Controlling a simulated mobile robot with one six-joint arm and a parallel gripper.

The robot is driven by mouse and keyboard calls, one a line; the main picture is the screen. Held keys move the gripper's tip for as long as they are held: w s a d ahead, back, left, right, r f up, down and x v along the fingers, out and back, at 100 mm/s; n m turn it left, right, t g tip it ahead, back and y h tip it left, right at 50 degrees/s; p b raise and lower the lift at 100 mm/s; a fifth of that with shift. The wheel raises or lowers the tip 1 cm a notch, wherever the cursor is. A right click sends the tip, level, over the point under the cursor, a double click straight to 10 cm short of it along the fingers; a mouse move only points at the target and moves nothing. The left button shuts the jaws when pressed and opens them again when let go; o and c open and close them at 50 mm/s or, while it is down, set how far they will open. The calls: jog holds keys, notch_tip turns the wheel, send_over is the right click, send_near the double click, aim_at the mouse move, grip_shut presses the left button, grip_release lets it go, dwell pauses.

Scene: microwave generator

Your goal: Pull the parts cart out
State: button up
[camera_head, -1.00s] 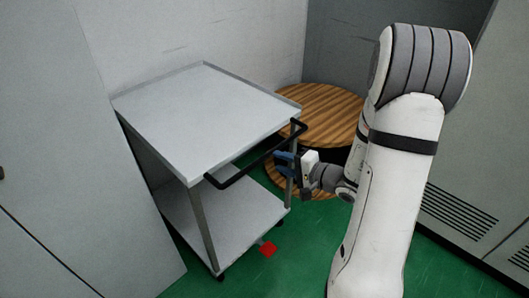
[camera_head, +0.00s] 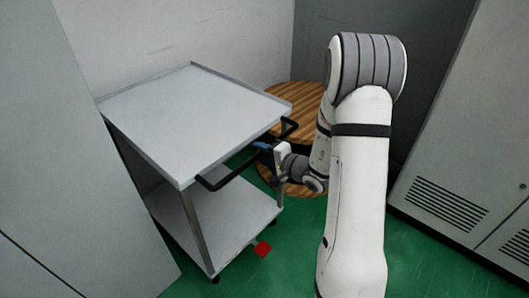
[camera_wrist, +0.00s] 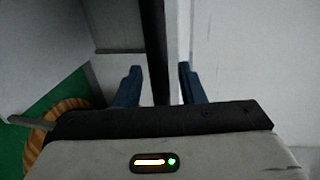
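The parts cart (camera_head: 190,105) stands at left centre in the head view, with a grey top tray, a lower shelf (camera_head: 235,218) and a black bar handle (camera_head: 222,179) on its near right side. My gripper (camera_head: 263,146) is at the handle, towards its far end. In the wrist view, the dark handle bar (camera_wrist: 155,55) runs between the two blue fingers of my gripper (camera_wrist: 158,85). A gap shows on each side of the bar, so the fingers are open around it. The arm hides part of the space behind the gripper.
A round wooden-topped object (camera_head: 300,97) stands in the corner behind the cart. A grey cabinet (camera_head: 455,130) with vents is at right, and a grey panel (camera_head: 75,150) is close on the left. A red marker (camera_head: 263,249) lies on the green floor (camera_head: 290,265).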

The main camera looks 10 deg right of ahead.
jog(key=shift+c, duration=0.4)
grip_shut()
